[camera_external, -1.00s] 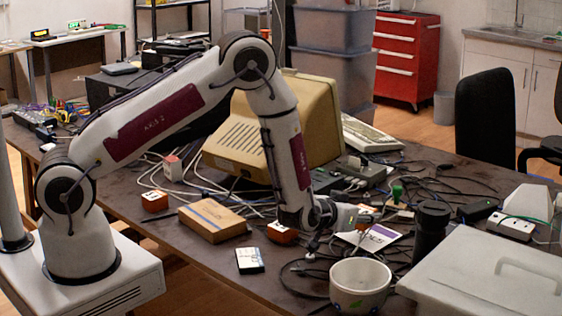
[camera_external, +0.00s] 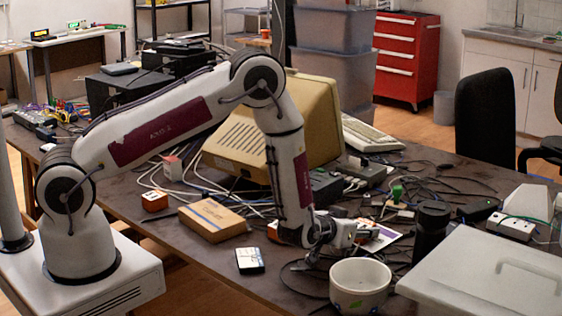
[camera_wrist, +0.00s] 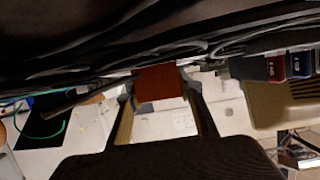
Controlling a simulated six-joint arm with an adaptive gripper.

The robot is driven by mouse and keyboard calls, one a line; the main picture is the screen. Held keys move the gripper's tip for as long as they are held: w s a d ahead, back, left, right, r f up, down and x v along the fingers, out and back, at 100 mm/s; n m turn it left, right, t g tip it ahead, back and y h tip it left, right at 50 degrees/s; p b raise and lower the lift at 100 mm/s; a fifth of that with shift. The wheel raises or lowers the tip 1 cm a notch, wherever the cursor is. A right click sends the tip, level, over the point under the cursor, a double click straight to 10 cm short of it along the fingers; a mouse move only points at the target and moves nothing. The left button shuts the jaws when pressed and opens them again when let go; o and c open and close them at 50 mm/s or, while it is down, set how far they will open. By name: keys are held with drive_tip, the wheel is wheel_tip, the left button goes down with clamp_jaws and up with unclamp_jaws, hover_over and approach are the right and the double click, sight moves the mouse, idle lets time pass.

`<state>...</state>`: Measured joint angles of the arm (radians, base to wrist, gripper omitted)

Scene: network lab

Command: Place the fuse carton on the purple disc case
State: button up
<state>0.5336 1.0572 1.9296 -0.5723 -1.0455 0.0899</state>
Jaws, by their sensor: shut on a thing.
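My gripper (camera_external: 352,234) is low over the right part of the table, its jaws shut on a small orange-red box, the fuse carton (camera_external: 366,231). In the wrist view the carton's reddish-brown face (camera_wrist: 160,83) shows between the two fingers of my gripper (camera_wrist: 160,92). The purple disc case (camera_external: 385,238), flat with white and purple areas, lies on the table. The gripper and carton cover its left part. I cannot tell whether the carton touches the case or hangs just above it.
A white bowl (camera_external: 360,286) stands in front of the gripper, and a black cylinder (camera_external: 431,231) stands right of the case. A grey lidded box (camera_external: 490,278) fills the front right. Cables lie around. A cardboard box (camera_external: 212,219) and a similar orange box (camera_external: 273,230) are to the left.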

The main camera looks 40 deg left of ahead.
drive_tip(key=o, duration=1.2)
drive_tip(key=shift+c, duration=0.2)
drive_tip(key=shift+r, duration=0.15)
drive_tip(key=shift+v, duration=6)
drive_tip(key=shift+r, duration=0.1)
